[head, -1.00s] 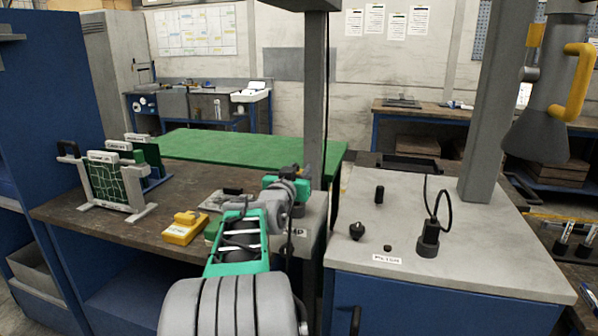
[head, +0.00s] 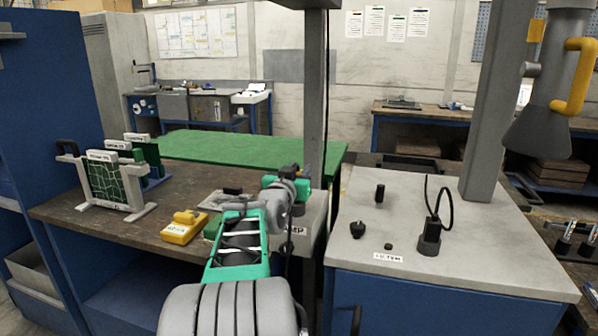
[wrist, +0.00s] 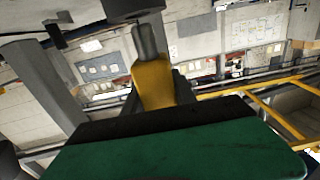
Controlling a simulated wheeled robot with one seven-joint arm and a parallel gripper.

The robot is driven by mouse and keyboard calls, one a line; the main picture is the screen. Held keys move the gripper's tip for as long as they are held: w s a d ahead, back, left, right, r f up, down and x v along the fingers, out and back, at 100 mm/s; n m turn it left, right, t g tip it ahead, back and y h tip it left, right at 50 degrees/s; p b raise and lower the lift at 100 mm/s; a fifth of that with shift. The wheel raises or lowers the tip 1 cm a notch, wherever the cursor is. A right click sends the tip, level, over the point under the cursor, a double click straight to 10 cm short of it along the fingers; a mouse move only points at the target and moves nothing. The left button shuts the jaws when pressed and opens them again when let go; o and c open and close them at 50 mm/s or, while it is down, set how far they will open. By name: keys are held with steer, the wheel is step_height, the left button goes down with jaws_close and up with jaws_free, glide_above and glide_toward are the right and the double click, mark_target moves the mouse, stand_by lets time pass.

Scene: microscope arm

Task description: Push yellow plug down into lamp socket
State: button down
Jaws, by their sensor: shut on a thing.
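The yellow plug (wrist: 155,84) stands in the middle of the wrist view, with a grey neck at its upper end. My gripper (wrist: 157,98) is shut on it, with dark fingers at its sides; its green and black body fills the bottom of that view. In the head view my arm reaches to the grey lamp box (head: 315,212), whose label shows only "MP". The gripper's end is over or close to this box. The plug and the lamp socket cannot be made out in the head view, so I cannot tell whether they touch.
A yellow device (head: 184,227) and a framed green panel (head: 116,181) are on the wooden bench left of my arm. A grey post (head: 314,110) rises behind the lamp box. The cabinet at right carries a black plug with a cable (head: 430,237) and small black knobs.

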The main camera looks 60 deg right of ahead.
steer(key=shift+f+b, duration=1.65)
steer(key=shift+b, duration=0.1)
steer(key=c, duration=0.9)
jaws_free()
steer(key=shift+a, duration=0.1)
steer(key=a, duration=0.2)
steer(key=s+a, duration=0.1)
steer(key=a, duration=0.4)
steer(key=shift+s+a+b, duration=0.15)
steer(key=shift+a+b, duration=0.1)
steer(key=shift+b, duration=0.15)
